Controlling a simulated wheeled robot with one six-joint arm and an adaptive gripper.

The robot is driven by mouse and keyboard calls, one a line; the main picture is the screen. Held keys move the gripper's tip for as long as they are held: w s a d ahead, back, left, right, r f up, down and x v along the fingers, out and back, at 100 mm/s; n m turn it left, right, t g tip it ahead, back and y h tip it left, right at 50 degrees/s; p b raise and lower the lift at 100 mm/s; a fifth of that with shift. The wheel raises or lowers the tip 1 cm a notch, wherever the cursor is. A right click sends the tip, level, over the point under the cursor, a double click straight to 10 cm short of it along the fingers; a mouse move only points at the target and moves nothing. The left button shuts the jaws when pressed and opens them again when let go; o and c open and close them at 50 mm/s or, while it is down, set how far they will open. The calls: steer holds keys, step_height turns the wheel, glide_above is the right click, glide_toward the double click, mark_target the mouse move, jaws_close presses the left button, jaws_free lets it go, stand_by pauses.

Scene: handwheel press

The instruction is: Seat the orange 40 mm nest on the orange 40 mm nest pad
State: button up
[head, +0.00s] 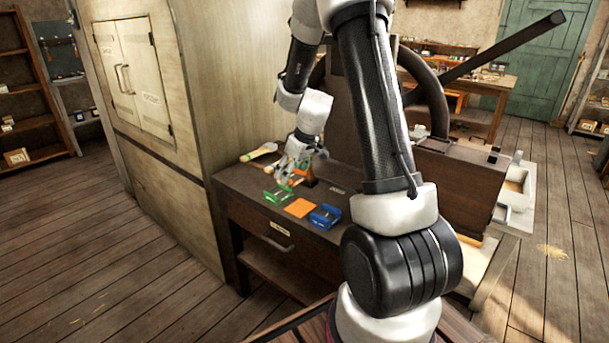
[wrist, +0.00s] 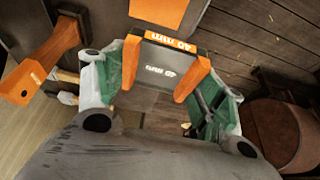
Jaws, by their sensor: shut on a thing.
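The orange 40 mm nest (wrist: 185,90) shows in the wrist view as an orange frame with "40 mm" lettering around a grey middle. My gripper (wrist: 165,95) is shut on it, with green-faced fingers at its left and right sides. In the head view my gripper (head: 290,171) is over the far left part of the bench, and the held nest is mostly hidden there. The orange pad (head: 300,207) lies bare on the bench, nearer the front edge than my gripper. An orange surface, apparently this pad (wrist: 160,10), shows apart from the nest at the top of the wrist view.
A green piece (head: 276,198) lies left of the pad and a blue piece (head: 325,216) right of it. The press handwheel (head: 432,100) and a tall cabinet (head: 200,110) flank the bench.

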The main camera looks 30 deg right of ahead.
mark_target(303, 175)
steer(key=d+f, duration=0.1)
steer(key=s+d+f, duration=0.1)
steer(key=shift+s+d, duration=0.1)
steer(key=shift+d, duration=0.2)
steer(key=shift+d+f, duration=0.15)
steer(key=shift+f, duration=3.2)
steer(key=shift+f, duration=1.05)
steer(key=o, duration=1.4)
steer(key=shift+s, duration=0.1)
steer(key=v, duration=1.2)
